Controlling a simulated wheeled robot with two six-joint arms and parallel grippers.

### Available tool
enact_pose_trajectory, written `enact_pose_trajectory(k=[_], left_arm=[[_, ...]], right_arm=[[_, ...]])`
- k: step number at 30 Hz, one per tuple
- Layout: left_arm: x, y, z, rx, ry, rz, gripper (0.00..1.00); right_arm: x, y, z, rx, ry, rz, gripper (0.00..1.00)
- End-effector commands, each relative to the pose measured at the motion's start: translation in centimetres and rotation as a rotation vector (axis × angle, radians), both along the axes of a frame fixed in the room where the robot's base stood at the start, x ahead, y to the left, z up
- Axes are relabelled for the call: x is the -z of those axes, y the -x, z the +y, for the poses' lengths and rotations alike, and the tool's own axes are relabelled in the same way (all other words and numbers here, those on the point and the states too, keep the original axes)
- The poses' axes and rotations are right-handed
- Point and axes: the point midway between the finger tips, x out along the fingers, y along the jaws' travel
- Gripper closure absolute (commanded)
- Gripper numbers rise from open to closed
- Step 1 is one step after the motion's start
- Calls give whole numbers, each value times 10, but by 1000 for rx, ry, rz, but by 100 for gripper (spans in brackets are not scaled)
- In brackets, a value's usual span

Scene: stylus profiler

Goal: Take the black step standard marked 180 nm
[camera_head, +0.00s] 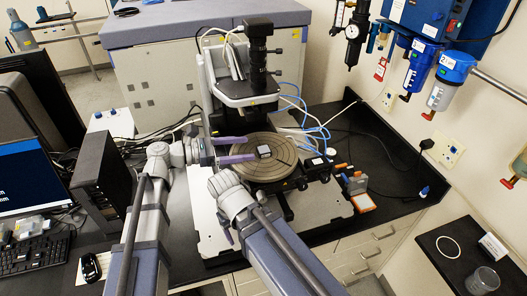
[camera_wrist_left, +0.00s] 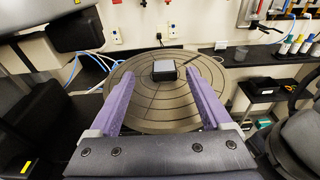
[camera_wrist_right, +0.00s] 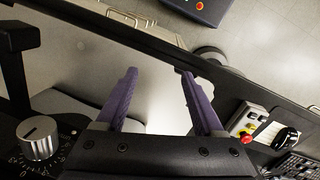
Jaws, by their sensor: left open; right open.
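A small black block with a pale grey top (camera_head: 263,151) lies on the round grooved stage plate (camera_head: 262,174). I cannot read any marking on it. It also shows in the left wrist view (camera_wrist_left: 164,70), near the middle of the plate. My left gripper (camera_head: 250,148) is open and empty, reaching over the plate from the left. Its purple fingertips (camera_wrist_left: 160,73) point at the block, one to each side of its line, just short of it. My right gripper (camera_wrist_right: 158,72) is open and empty, low in front of the instrument; its fingers are mostly hidden in the head view.
The profiler's black head and column (camera_head: 258,62) stand behind the plate. Small orange and grey items (camera_head: 363,203) sit to its right. A black box (camera_head: 97,180) and a monitor (camera_head: 30,180) stand at left. Blue hoses (camera_head: 310,120) run behind the stage.

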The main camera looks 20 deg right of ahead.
Motion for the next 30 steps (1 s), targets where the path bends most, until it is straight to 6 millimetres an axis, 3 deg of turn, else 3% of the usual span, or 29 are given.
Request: enact_pose_trajectory(k=[7, 16, 23, 30], left_arm=[[5, 2, -9, 2, 0, 0, 18], [15, 4, -48, 2, 0, 1, 18], [14, 4, -51, -1, 0, 1, 18], [15, 4, -51, -1, 0, 1, 41]], right_arm=[[5, 0, 0, 0, 0, 0, 30], [15, 0, 0, 2, 0, -1, 30], [14, 0, 0, 2, 0, -1, 30], [14, 0, 0, 2, 0, -1, 30]])
